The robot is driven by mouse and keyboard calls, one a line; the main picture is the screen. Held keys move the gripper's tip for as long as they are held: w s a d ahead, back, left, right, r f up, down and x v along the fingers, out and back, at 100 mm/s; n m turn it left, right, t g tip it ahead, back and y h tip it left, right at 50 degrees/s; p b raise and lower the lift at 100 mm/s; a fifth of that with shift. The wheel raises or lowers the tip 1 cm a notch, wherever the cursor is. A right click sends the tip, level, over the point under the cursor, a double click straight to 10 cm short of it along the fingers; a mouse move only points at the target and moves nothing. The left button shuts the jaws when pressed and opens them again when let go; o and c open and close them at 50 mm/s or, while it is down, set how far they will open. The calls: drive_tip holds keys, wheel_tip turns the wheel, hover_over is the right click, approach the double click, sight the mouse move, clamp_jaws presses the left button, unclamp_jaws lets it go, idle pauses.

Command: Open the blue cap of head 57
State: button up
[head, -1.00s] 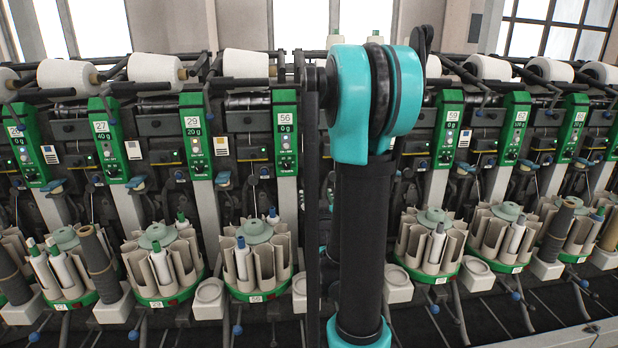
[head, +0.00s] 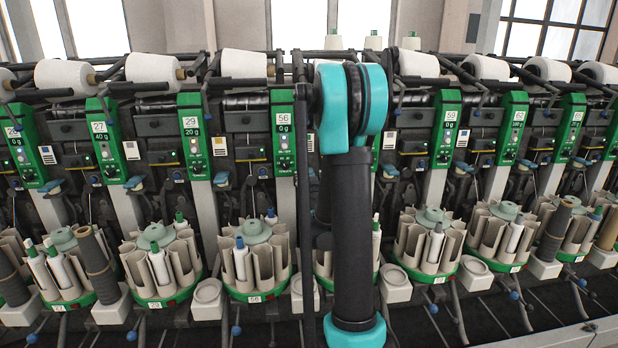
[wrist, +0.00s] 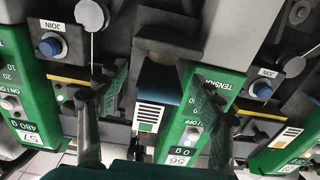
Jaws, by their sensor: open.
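In the wrist view, which is upside down, the dark blue cap (wrist: 157,82) sits between the green panel of head 57 (wrist: 32,110) at the left and the panel of head 56 (wrist: 190,125). I cannot tell how far the cap is tilted. My gripper (wrist: 166,98) is open, one finger on each side of the cap in the picture, with nothing held. I see no contact, and the depth between fingers and cap is unclear. In the head view my arm hides the cap, the gripper and panel 57; panel 56 (head: 284,135) shows left of my arm.
Blue JOIN buttons (wrist: 50,45) sit on grey plates nearby. A white label (wrist: 148,116) lies close to the cap. Several similar heads flank my arm, with bobbin magazines (head: 254,262) below and yarn cones (head: 244,64) above. Rods stick out between heads.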

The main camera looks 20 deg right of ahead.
sight(309, 174)
clamp_jaws()
idle(0.6)
drive_tip(key=shift+r, duration=0.15)
drive_tip(key=shift+r+g+y, duration=0.3)
drive_tip(key=shift+r+g, duration=0.15)
drive_tip(key=shift+g, duration=0.35)
drive_tip(key=r+g, duration=0.1)
drive_tip(key=g, duration=0.1)
drive_tip(key=shift+w+r+g+y, duration=0.3)
drive_tip(key=shift+r, duration=0.1)
drive_tip(key=shift+w+d+r+g+y, duration=0.15)
drive_tip(key=shift+w+r+g, duration=0.2)
drive_tip(key=shift+g, duration=0.5)
drive_tip(key=shift+w+r+g+y, duration=0.1)
drive_tip(key=shift+w+r+g, duration=0.1)
drive_tip(key=shift+r+g, duration=0.45)
drive_tip(key=shift+w+d+r+g+y, duration=0.15)
drive_tip(key=shift+w+r+g, duration=0.15)
drive_tip(key=shift+g, duration=0.7)
